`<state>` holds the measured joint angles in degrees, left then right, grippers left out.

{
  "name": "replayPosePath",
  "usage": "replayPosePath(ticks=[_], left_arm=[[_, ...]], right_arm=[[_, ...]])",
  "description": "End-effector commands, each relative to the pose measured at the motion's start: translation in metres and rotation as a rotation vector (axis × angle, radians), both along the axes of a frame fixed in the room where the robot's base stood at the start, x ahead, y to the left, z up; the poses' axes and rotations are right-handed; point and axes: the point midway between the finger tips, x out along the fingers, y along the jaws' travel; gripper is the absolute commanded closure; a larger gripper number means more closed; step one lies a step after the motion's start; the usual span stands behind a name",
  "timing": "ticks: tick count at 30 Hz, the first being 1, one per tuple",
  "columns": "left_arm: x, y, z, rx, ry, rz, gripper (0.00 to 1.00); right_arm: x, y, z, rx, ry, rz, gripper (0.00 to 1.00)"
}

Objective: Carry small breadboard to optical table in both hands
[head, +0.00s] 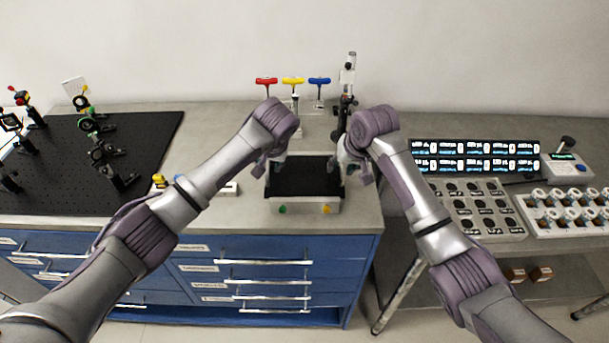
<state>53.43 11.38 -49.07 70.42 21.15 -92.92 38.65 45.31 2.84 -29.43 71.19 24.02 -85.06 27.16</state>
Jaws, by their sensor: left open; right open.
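The small breadboard (303,180) appears as a flat black panel on a pale box with a green and an orange knob on its front, near the counter's front edge. I cannot tell whether panel and box are one piece. The optical table (60,160) appears as the large black perforated surface at the left, with several optic mounts on it. My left gripper (268,168) is open at the panel's left side. My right gripper (351,168) is open at its right side. Both are partly hidden by my wrists, and contact cannot be made out.
Red, yellow and blue-handled tools (292,81) stand in a holder behind the panel, beside a tall post-mounted device (347,85). A display panel (474,157) and trays of small parts (575,212) fill the right bench. Bare counter (205,140) separates panel and black surface, with small items on it.

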Motion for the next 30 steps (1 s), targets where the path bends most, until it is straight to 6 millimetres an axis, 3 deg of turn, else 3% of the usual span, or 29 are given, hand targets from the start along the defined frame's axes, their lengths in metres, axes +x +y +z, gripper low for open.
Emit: replayPosePath(ticks=[11, 18, 30], left_arm=[[0.0017, 0.0007, -0.0047, 0.0, 0.0, -0.001, 0.6], [0.0017, 0.0007, -0.0044, 0.0, 0.0, -0.001, 0.98], [0.0018, 0.0008, -0.0042, 0.0, 0.0, 0.0, 1.0]], right_arm=[[0.0019, 0.001, -0.0045, 0.0, -0.001, 0.001, 0.6], [0.0019, 0.0008, -0.0044, 0.0, -0.001, 0.001, 0.98], [0.0019, 0.0006, -0.0044, -0.001, 0.0, 0.0, 1.0]])
